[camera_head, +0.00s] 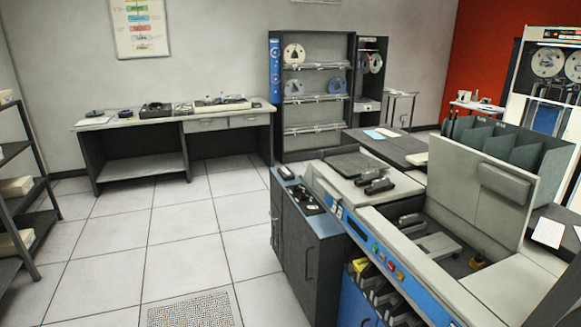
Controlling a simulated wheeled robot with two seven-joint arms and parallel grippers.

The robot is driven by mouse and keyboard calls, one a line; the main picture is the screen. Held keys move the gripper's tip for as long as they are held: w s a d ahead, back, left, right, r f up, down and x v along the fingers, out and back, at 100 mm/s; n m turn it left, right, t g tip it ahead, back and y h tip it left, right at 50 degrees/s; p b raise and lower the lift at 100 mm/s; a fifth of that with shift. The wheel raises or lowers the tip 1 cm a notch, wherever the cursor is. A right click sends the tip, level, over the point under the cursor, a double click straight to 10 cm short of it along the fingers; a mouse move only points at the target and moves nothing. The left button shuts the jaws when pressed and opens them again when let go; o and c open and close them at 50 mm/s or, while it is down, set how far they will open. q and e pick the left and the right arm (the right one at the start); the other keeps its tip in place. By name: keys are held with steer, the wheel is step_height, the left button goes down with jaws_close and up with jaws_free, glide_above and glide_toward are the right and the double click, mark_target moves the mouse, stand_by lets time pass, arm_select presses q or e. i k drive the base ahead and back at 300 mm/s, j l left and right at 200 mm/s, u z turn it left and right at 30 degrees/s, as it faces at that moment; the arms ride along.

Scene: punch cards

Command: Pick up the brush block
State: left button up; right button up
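I cannot tell for sure which thing is the brush block. Two small dark blocks (379,186) lie on the grey top of the card machine (348,239), beside a dark flat plate (355,165). More dark and grey block-like parts (410,222) sit inside the machine's open bay. Small black items (306,198) also lie on the dark cabinet (322,224) at the machine's left end. Neither of my grippers is in view.
A long desk (158,125) with several items stands along the back wall, next to a tape rack (312,100). A dark shelf (28,190) is at the left edge. A floor grate (190,310) lies at the front. The tiled floor (170,215) between is clear.

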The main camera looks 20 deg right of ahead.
mark_target(409, 220)
steer(key=i+z, duration=0.25)
steer(key=z, duration=0.15)
steer(key=i+z, duration=0.25)
steer(key=z, duration=0.2)
steer(key=i+j+z, duration=0.2)
steer(key=z, duration=0.2)
steer(key=i+j+z, duration=0.2)
steer(key=z, duration=0.2)
steer(key=i+j+z, duration=0.15)
steer(key=j+z, duration=0.3)
steer(key=i+j+z, duration=0.15)
steer(key=z, duration=0.25)
